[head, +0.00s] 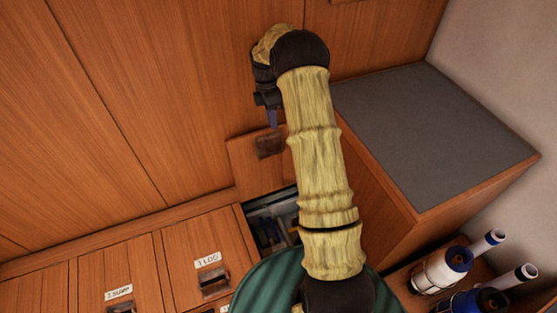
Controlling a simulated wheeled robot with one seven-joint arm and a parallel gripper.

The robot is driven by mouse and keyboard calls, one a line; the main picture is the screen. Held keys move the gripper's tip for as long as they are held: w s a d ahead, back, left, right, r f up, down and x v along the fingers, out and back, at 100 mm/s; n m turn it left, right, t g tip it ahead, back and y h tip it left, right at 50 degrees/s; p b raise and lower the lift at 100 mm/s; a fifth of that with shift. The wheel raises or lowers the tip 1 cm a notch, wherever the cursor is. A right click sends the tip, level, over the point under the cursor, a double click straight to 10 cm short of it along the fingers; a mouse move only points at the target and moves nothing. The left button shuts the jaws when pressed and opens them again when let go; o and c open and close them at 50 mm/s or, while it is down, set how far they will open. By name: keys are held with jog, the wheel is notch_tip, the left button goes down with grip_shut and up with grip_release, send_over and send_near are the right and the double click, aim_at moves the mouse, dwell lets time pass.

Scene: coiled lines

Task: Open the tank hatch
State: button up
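A wooden hatch lid (245,163) with a dark metal latch (269,144) stands raised at the back of an open compartment (266,222). Dark and blue items show inside the compartment. My arm hides the right part of the lid and of the opening. No label shows on this lid, so I cannot tell whether it is the tank hatch. My gripper (272,118) points down just above the latch, with a bluish fingertip showing. Whether it touches the latch or is open or shut is unclear.
Shut hatches labelled "1 LOG" (184,266) and apparently "2 SUMP" (93,285) lie left of the opening. A grey-topped wooden cabinet (430,130) stands at right. White-and-blue cylinders (441,269) sit at lower right. A wood panel wall (130,100) rises behind.

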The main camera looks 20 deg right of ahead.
jog(key=shift+w+d+f, duration=0.15)
jog(key=shift+d, duration=0.15)
jog(key=x, duration=1.7)
jog(key=shift+f+p, duration=0.2)
jog(key=shift+p, duration=0.15)
grip_shut()
dwell(0.8)
